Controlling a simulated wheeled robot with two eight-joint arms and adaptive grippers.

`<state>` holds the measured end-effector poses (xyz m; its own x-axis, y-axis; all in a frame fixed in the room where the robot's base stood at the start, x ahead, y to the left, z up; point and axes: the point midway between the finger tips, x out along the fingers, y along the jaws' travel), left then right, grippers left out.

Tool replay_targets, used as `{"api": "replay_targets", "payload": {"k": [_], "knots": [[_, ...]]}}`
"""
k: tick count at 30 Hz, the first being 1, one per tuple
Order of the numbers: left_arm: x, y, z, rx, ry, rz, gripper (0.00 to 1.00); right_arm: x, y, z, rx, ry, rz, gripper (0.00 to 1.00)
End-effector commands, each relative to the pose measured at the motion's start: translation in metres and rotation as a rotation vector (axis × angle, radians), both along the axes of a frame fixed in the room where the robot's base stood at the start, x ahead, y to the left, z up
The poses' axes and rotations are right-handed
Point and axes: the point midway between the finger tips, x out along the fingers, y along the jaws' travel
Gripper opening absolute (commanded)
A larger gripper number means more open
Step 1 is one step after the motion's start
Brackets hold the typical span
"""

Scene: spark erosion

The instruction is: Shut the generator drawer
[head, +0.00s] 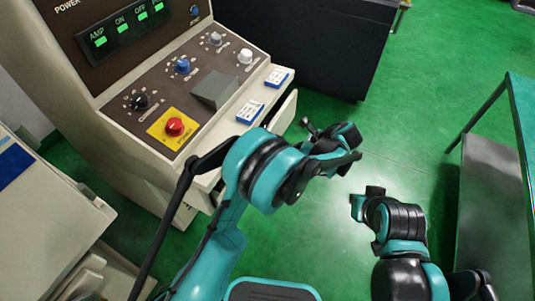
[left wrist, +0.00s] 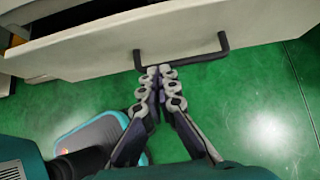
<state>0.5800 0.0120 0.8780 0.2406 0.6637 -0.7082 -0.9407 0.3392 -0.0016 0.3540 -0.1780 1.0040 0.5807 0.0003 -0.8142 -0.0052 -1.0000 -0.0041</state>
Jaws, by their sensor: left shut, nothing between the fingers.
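The generator drawer (head: 282,115) is pulled partly out from under the sloping console, and its pale front faces my left arm. In the left wrist view the drawer front (left wrist: 100,48) runs across the top, with the dark inside showing above its edge. Its black bar handle (left wrist: 195,60) is close beyond my left gripper (left wrist: 160,72). The left gripper's fingers are together and empty, near the handle's left part; contact is unclear. In the head view this gripper (head: 306,128) is partly hidden by my arm. My right arm is at lower right; its jaws cannot be made out.
The console (head: 160,95) carries knobs, lit buttons and a red stop button (head: 175,126). A dark cabinet (head: 325,45) stands behind it. A pale machine (head: 45,215) is at left and a teal-edged table (head: 522,115) at right. Green floor is clear between.

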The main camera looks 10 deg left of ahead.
Motion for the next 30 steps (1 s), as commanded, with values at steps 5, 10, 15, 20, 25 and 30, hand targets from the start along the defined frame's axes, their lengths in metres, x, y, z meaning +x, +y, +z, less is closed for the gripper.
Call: {"api": "replay_targets", "payload": {"k": [5,10,15,20,25,30], "knots": [[0.005,0.011,-0.015,0.005,0.003,-0.001,0.0,-0.001,-0.001,-0.008,-0.007,-0.002,0.006,0.0],[0.012,0.033,-0.039,0.004,0.002,0.0,0.0,-0.001,0.0,-0.02,-0.005,-0.001,0.006,0.0],[0.019,0.052,-0.058,0.003,0.002,0.0,0.0,-0.001,0.0,-0.03,-0.005,-0.001,0.005,0.0],[0.023,0.062,-0.068,0.003,0.001,-0.002,0.0,-0.001,0.0,-0.034,-0.004,-0.001,0.006,0.0],[0.024,0.065,-0.071,0.003,0.002,-0.003,0.0,-0.001,0.0,-0.035,-0.004,-0.001,0.006,0.0],[0.024,0.065,-0.07,0.003,0.001,-0.002,0.0,0.0,0.0,-0.035,-0.004,-0.001,0.006,0.0]]}}
